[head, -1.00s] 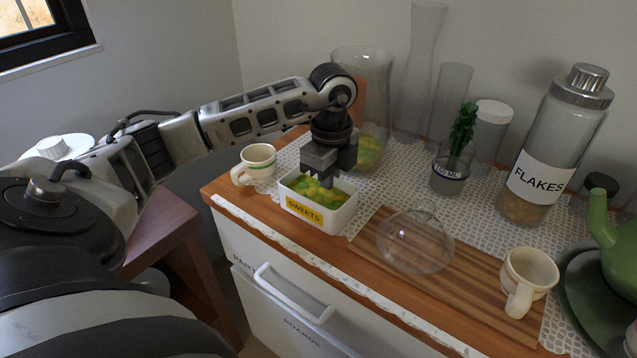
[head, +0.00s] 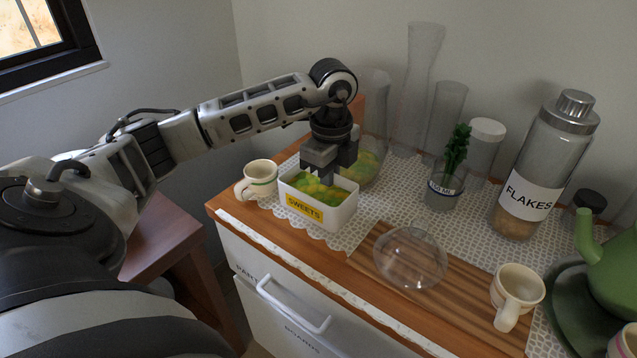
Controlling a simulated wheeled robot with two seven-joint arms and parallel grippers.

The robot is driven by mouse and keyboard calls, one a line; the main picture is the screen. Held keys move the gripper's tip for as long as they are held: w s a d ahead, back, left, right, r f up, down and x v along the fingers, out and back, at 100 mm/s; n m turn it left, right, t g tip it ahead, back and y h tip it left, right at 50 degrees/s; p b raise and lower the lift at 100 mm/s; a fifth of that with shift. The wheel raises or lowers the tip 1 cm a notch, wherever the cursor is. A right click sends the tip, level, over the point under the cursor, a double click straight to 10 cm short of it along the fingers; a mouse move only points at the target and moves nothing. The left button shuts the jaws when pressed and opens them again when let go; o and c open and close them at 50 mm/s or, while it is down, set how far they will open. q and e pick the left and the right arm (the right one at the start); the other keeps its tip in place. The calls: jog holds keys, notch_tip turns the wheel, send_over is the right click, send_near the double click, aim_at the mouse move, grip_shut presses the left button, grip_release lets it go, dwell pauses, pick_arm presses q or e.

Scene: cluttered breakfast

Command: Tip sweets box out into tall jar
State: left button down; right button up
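The sweets box (head: 308,210), white with a yellow SWEETS label, is full of green and yellow sweets and level, near the counter's left end. My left gripper (head: 338,180) points down into it, its fingers at the box and partly hidden among the sweets; it seems shut on the box. Behind it stands a clear glass vessel (head: 368,168) with yellow-green showing low down, its upper outline faint and partly hidden by my arm. A tall flared clear glass (head: 417,90) and a clear cylinder (head: 447,115) stand behind. I cannot tell which is the tall jar. My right gripper is out of view.
A cream mug (head: 260,178) stands left of the box. A clear glass dome (head: 411,258) lies in front on the wooden counter. A beaker with a green plant (head: 444,195), a FLAKES jar (head: 540,170), another mug (head: 518,290) and a green teapot (head: 612,265) stand to the right.

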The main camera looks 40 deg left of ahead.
pick_arm(q)
jog(key=shift+r, duration=0.1)
dwell(0.3)
jog(key=w+d+r+m, duration=0.7)
jog(key=d+r+m, duration=0.4)
jog(key=d, duration=0.1)
jog(key=w+a+r+m, duration=0.2)
jog(key=r+m, duration=0.5)
jog(key=m, duration=0.2)
jog(key=w+a+r+m+h, duration=0.1)
jog(key=w+a+r+m, duration=0.1)
jog(key=r+m, duration=0.6)
jog(key=shift+w+a+m, duration=0.15)
jog(key=shift+a+m, duration=0.1)
jog(key=shift+m, duration=0.75)
jog(key=shift+f, duration=0.1)
